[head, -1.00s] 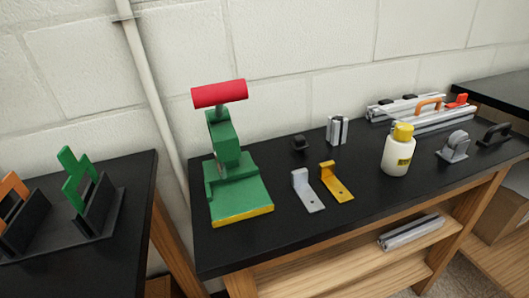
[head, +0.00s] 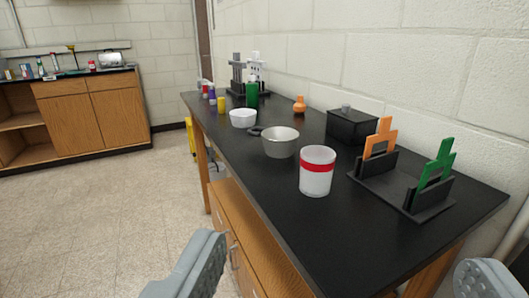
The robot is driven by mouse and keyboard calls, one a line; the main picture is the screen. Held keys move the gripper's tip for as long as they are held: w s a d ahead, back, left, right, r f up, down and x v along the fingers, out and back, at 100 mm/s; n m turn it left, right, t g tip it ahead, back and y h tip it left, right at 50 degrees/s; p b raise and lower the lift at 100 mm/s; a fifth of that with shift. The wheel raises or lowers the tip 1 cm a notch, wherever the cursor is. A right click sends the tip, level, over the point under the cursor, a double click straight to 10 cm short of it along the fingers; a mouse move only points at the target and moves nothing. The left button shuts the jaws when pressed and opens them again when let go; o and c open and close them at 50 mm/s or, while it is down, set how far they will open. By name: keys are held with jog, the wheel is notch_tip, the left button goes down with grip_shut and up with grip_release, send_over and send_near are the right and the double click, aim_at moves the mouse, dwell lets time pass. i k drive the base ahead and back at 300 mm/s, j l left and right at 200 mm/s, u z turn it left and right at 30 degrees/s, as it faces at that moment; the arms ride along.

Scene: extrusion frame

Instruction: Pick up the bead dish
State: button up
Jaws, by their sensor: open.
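My gripper (head: 345,260) is open and empty, with its two grey fingers wide apart at the bottom of the head view. A small white faceted dish (head: 243,118) stands on the black bench top, farther from me. A grey round bowl (head: 280,144) stands nearer, to its right. Either could be the bead dish; I see no beads, and the insides show too little to tell. Both vessels are well beyond the fingers and untouched.
A white tub with a red band (head: 317,178) stands nearest on the black bench (head: 305,225). Right of it are a black rack (head: 405,190) with orange and green pieces and a black box (head: 352,125). Bottles stand at the far end. Open floor lies left.

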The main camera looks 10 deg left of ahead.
aim_at(248, 120)
jog(key=i+j, duration=0.85)
jog(key=j, duration=0.25)
jog(key=i+j, duration=0.85)
jog(key=j, duration=0.25)
jog(key=i+z, duration=0.05)
